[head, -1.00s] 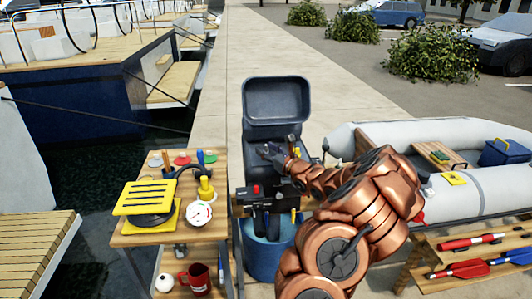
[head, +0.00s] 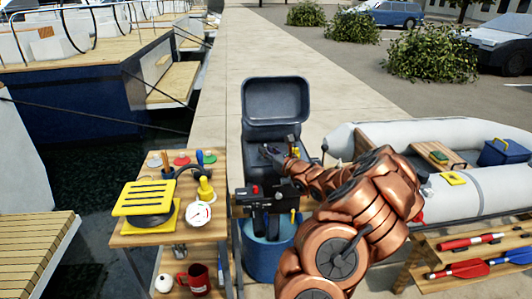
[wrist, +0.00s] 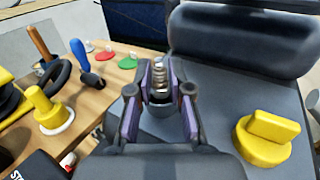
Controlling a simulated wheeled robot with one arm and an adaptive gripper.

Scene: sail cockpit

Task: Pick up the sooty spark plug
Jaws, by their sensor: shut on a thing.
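My gripper (wrist: 159,84) is shut on the spark plug (wrist: 158,72), with one purple-padded finger on each side of it. The plug's ribbed, threaded metal body shows between the fingers in the wrist view, and its lower part meets a dark round piece. In the head view my gripper (head: 268,152) is over the opened outboard motor (head: 262,130), below its raised cover. The plug is too small to tell there. I cannot tell whether the plug is clear of the motor.
A yellow knob (wrist: 265,140) stands close to the right of my gripper. The raised dark cover (head: 275,100) is just behind. A wooden bench (head: 135,232) with tools and a gauge (head: 199,214) is at left. A grey inflatable boat (head: 465,195) lies at right.

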